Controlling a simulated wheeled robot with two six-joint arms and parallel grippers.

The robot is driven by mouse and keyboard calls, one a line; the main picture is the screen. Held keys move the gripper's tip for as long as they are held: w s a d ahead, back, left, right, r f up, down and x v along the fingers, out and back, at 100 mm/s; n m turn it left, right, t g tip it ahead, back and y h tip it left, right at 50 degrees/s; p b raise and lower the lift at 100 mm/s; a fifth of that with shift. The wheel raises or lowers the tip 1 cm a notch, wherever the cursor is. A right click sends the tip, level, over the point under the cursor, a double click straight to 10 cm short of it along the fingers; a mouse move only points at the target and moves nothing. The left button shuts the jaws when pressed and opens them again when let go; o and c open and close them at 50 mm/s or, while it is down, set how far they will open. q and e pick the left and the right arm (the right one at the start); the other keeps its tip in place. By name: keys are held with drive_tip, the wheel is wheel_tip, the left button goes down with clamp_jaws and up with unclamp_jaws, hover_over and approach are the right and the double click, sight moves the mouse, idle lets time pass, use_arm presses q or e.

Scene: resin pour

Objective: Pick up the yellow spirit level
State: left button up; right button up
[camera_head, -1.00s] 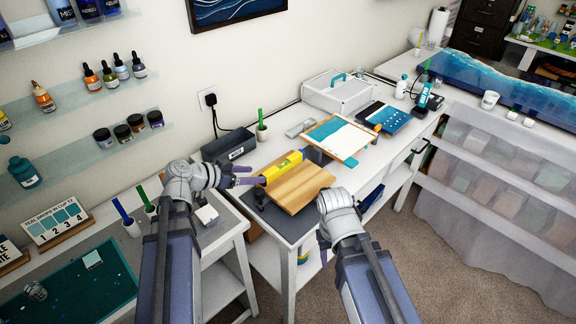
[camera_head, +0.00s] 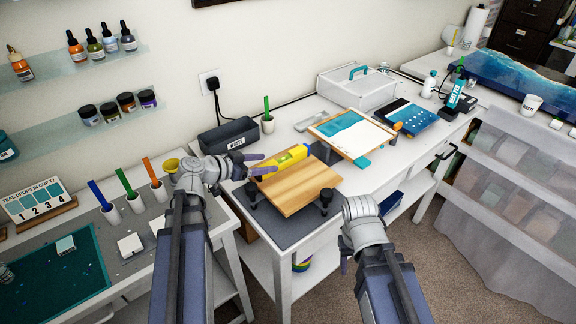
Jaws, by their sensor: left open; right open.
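The yellow spirit level (camera_head: 284,160) lies along the back left edge of a wooden board (camera_head: 301,187) on the white table. My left gripper (camera_head: 262,165) is open, with its purple fingers close to the near left end of the level. I cannot tell whether they touch it. My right gripper (camera_head: 345,262) is low in front of the table, right of the board; its fingers are mostly hidden behind its wrist.
The board stands on dark supports (camera_head: 326,197) over a grey mat. A dark box (camera_head: 230,136) sits behind the level, and a cup with a green stick (camera_head: 267,122) beside it. A framed panel (camera_head: 352,136) lies to the right.

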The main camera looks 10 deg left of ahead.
sight(277, 160)
use_arm(q)
drive_tip(key=shift+b+x, duration=0.45)
drive_tip(key=shift+x, duration=0.8)
drive_tip(key=shift+b+x, duration=0.75)
drive_tip(key=shift+x, duration=2)
drive_tip(key=shift+r, duration=0.2)
clamp_jaws()
